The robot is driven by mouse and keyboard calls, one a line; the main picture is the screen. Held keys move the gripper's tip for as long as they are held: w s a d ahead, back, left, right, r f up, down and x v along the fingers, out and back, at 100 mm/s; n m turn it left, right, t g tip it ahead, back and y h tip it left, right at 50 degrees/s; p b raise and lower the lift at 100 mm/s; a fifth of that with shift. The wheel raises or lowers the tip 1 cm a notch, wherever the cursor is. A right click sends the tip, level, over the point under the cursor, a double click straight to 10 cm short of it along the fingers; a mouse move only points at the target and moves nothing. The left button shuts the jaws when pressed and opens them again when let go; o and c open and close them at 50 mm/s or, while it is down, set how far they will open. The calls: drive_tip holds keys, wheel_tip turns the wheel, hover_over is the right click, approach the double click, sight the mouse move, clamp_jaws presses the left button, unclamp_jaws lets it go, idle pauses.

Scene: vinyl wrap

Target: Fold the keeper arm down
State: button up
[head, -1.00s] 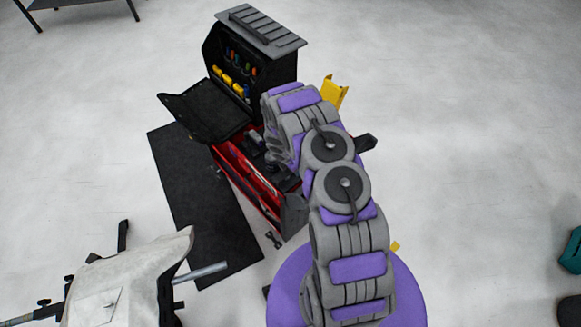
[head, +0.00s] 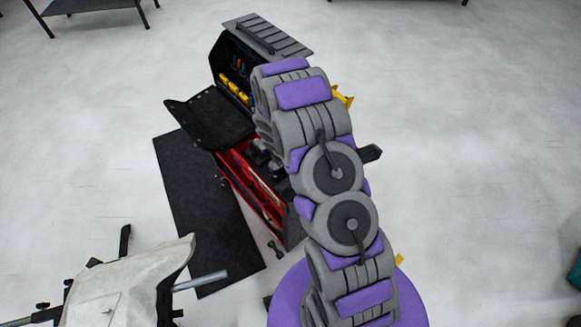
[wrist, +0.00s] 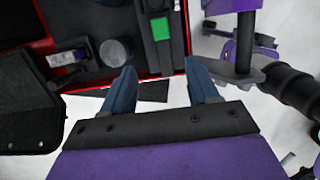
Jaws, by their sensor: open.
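I cannot pick out the keeper arm with certainty in either view. A stand with a pale sheet (head: 130,280) draped over it is at the lower left of the head view. A grey rod (head: 200,281) sticks out to its right, and a short black upright (head: 125,241) rises behind the sheet. My gripper (wrist: 162,68) shows in the wrist view with its two blue fingers apart and nothing between them. It is over the near edge of a red-edged toolbox (wrist: 70,75). In the head view my arm hides my gripper.
The toolbox (head: 240,180) stands open, its black flap (head: 210,118) folded out left. Inside, the wrist view shows a round grey container (wrist: 115,52) and a black item with a green patch (wrist: 160,30). A dark mat (head: 190,215) lies left.

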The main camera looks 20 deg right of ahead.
drive_tip(key=v, duration=0.3)
drive_tip(key=shift+a+r, duration=0.1)
drive_tip(key=shift+a, duration=0.25)
drive_tip(key=shift+d, duration=0.15)
drive_tip(key=shift+r, duration=0.1)
